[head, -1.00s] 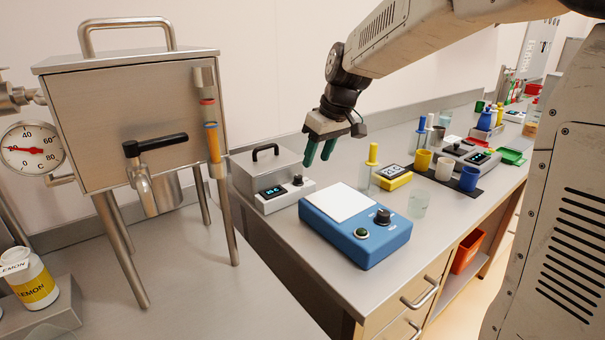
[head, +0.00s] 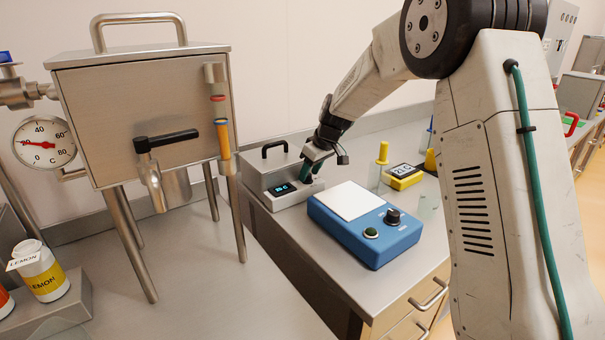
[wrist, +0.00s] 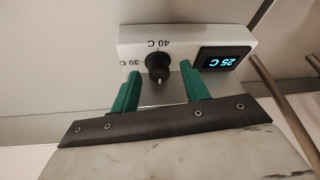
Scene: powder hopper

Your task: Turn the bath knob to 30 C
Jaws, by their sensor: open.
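The bath (head: 262,170) is a steel box with a black lid handle and a white front panel (head: 275,204). The panel's display (head: 281,189) reads 25 C, upside down in the wrist view (wrist: 226,60). The black bath knob (wrist: 157,66) sits beside the display. Its white mark points down in the wrist picture; the 30 C label (wrist: 130,64) is at its left and the 40 C label (wrist: 160,44) above it. My gripper (head: 308,172) is open at the panel, its green fingertips (wrist: 160,74) on either side of the knob's near end. Contact cannot be told.
A blue stirrer (head: 365,230) with a white plate and its own black knob stands right in front of the bath. A yellow timer (head: 404,177) and a yellow-topped cylinder (head: 382,155) are to the right. A steel hopper (head: 145,120) on legs stands at left.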

